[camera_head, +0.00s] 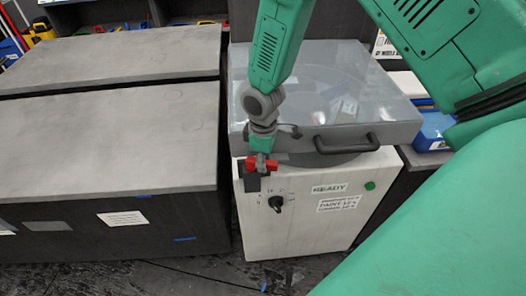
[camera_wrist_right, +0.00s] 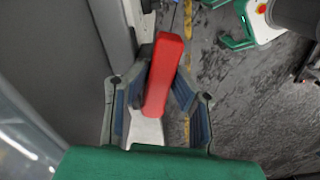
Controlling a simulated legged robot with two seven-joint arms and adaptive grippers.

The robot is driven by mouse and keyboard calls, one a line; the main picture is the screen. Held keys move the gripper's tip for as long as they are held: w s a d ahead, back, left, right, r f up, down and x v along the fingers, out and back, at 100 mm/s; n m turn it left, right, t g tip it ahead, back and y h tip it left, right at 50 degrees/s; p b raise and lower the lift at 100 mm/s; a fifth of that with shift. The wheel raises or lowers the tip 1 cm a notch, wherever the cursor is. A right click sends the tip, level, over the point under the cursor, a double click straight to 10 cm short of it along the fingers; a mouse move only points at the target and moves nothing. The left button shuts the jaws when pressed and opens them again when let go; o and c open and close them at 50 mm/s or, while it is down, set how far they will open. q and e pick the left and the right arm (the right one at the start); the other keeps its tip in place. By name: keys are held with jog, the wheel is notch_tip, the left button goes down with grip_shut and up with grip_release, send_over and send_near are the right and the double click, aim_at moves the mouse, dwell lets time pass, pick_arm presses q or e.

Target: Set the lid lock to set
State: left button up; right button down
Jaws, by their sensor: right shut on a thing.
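The lid lock's red handle (camera_head: 271,166) is at the upper left of the white machine's front, just below the lid's edge. It lies roughly level in the head view, with a dark bracket (camera_head: 252,184) beneath it. My right gripper (camera_head: 262,157) reaches down from above and is shut on the red handle. In the right wrist view the red handle (camera_wrist_right: 164,75) stands between the two fingers, slightly tilted. The grey see-through lid (camera_head: 335,75) is down on the machine (camera_head: 300,225). The fingers partly hide the lock, and I cannot read any set mark. My left gripper is not in view.
A black lid handle (camera_head: 346,144) sticks out right of the lock. A black knob (camera_head: 276,203), a READY label (camera_head: 329,189) and a green button (camera_head: 370,186) are on the front panel. A large grey box (camera_head: 110,140) stands close on the left. A blue bin (camera_head: 432,130) is at right.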

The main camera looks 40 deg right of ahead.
jog(key=shift+w+n+p, duration=0.4)
jog(key=shift+w+n, duration=0.15)
jog(key=shift+n, duration=0.55)
jog(key=c, duration=1.4)
grip_release()
jog(key=shift+w+a, duration=0.15)
jog(key=shift+a, duration=0.05)
jog(key=shift+s+d, duration=0.2)
jog(key=shift+d, duration=0.05)
